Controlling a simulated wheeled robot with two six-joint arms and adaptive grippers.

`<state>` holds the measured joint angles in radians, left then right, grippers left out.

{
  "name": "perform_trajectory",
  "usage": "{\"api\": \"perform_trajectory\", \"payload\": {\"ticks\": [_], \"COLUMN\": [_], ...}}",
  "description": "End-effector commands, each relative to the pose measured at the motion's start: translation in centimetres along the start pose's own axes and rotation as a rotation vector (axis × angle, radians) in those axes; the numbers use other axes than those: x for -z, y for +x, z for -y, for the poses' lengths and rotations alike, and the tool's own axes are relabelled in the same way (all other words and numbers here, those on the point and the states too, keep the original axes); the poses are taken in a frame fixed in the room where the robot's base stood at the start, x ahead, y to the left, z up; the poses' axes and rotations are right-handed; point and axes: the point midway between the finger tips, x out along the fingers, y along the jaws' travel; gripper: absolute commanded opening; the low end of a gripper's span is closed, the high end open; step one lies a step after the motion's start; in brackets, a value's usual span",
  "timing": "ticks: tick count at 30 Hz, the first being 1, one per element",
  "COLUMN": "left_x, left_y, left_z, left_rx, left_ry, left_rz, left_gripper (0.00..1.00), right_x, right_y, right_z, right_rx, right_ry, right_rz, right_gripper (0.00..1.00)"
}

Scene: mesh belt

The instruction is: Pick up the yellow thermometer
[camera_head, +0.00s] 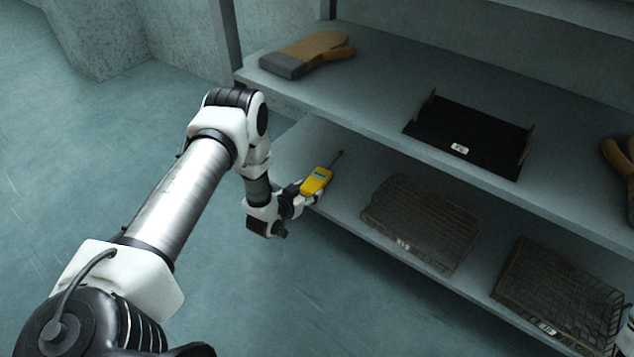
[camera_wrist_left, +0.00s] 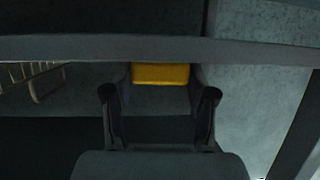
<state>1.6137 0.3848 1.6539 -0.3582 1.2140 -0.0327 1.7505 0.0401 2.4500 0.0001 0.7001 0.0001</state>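The yellow thermometer (camera_head: 317,181) shows in the head view at the left end of the lower shelf, with a small display and a dark probe pointing up and right. Whether it rests on the shelf or hangs just above it is unclear. My left gripper (camera_head: 303,197) is at its near lower end. In the left wrist view, the thermometer's yellow end (camera_wrist_left: 160,74) lies between the two fingers of my left gripper (camera_wrist_left: 160,82). The fingers stand apart and I see no clear gap beside the yellow, but firm contact cannot be told.
Two wire baskets (camera_head: 421,222) (camera_head: 560,295) stand on the lower shelf (camera_head: 338,207). The upper shelf (camera_head: 375,85) holds a tan glove (camera_head: 312,52), a black tray (camera_head: 470,136) and another tan item (camera_head: 617,160) at the right edge. Open floor lies left of the shelving.

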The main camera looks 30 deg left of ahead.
Motion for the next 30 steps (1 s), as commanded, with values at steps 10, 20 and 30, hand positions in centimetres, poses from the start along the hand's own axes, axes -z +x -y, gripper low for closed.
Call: {"api": "perform_trajectory", "payload": {"ticks": [10, 20, 30], "left_x": [0.0, 2.6, 2.0], "left_y": [0.0, -1.1, -7.2], "left_z": [0.0, 0.0, -2.1], "left_rx": [0.000, 0.000, -0.002], "left_ry": [0.000, 0.000, -0.001], "left_rz": [0.001, 0.000, 0.008], "left_gripper": [0.16, 0.16, 0.16], "right_x": [0.0, 0.0, 0.0], "right_y": [0.0, -2.2, -5.8], "right_z": [0.0, 0.0, 0.0], "right_rx": [0.000, 0.000, 0.000], "right_ry": [0.000, 0.000, 0.000], "right_rz": [0.000, 0.001, 0.001], "right_gripper": [0.40, 0.40, 0.40]}}
